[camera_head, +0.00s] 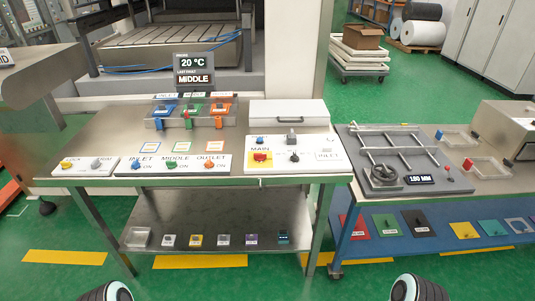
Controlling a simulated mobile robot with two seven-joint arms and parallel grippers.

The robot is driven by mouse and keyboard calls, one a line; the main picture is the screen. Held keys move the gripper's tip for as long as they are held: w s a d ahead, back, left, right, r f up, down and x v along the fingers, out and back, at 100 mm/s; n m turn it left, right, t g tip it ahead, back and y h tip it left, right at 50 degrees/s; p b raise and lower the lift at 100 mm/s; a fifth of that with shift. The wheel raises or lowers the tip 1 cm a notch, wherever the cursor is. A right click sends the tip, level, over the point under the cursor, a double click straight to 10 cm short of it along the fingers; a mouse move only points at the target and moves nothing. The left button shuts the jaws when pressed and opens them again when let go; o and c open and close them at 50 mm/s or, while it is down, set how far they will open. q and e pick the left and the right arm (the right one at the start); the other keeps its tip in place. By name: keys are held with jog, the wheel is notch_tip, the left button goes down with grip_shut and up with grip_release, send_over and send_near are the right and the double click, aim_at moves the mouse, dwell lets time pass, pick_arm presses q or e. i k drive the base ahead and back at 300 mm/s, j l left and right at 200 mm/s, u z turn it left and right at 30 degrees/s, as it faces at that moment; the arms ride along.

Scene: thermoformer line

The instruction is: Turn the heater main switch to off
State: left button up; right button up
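The main switch (260,156) is a red rotary knob on a yellow plate under the label MAIN. It sits at the left of a white control panel (314,161) on the right part of the steel table. The angle of its handle is too small to read for certain. A blue knob or button is just above it and a dark knob (294,157) is to its right. No gripper shows and nothing touches the switch. Only two rounded dark and light parts of my arms show at the bottom edge, well short of the table.
A white panel (205,170) with INLET, MIDDLE and OUTLET knobs lies along the table's front left. A display (194,69) reads 20 °C and MIDDLE. A closed pale box (289,113) stands behind the main panel. The green floor before the table is clear.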

aim_at(259, 156)
jog(key=i+l, duration=0.15)
jog(key=l, duration=0.15)
jog(key=i+l, duration=0.1)
jog(key=l, duration=0.15)
jog(key=i+l, duration=0.15)
jog(key=l, duration=0.15)
jog(key=i+l+u, duration=0.15)
jog(key=l, duration=0.15)
jog(key=i+l+u, duration=0.15)
jog(key=l, duration=0.15)
jog(key=l+u, duration=0.15)
jog(key=l, duration=0.15)
